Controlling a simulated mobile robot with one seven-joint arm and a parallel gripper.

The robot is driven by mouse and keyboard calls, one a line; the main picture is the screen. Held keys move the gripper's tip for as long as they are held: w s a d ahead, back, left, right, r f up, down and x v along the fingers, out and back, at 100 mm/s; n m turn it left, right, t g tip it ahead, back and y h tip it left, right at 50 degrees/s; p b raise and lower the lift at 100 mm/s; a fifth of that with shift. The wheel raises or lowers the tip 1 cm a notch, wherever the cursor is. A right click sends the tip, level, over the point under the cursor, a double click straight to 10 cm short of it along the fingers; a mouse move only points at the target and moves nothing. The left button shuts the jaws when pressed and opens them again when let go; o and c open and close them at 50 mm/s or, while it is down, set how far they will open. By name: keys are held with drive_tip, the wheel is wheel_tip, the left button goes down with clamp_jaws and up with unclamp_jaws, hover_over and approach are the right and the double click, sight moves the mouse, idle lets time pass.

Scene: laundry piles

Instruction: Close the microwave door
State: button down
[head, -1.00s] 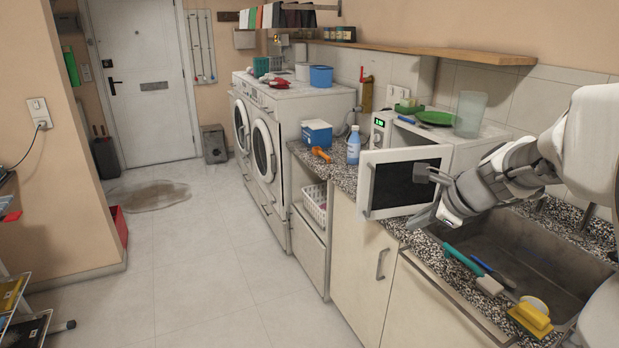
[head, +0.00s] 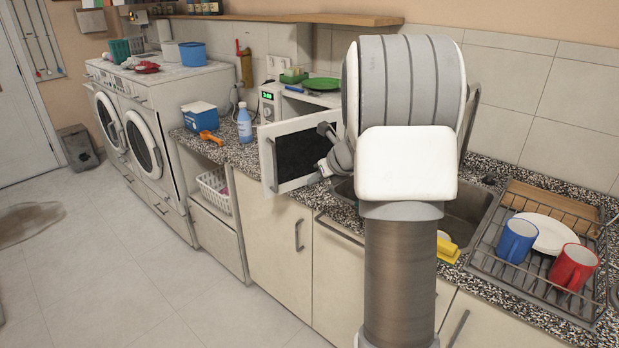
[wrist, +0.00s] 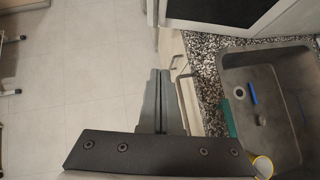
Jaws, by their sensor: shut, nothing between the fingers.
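The white microwave (head: 322,100) stands on the counter, partly hidden behind my arm. Its door (head: 267,172) stands open, swung out over the counter's front edge. The door has a white frame and a dark panel, and its right part is hidden by my arm. My gripper (wrist: 160,72) is shut and empty. Its fingers show side by side in the wrist view, below the door (wrist: 195,25), with a visible gap to it. In the head view my wrist is beside the door's near face, and my fingertips are hard to make out.
A blue bottle (head: 244,124) and a blue-and-white box (head: 199,117) stand left of the door. The sink (wrist: 262,75) lies right of my gripper. A dish rack (head: 500,272) holds mugs and a plate at the right. The floor (head: 130,270) in front is clear.

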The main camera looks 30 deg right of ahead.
drive_tip(key=w+a+f, duration=0.1)
drive_tip(key=w+f, duration=0.4)
drive_tip(key=w, duration=0.4)
drive_tip(key=shift+w+a+p, duration=0.15)
drive_tip(key=shift+p, duration=0.25)
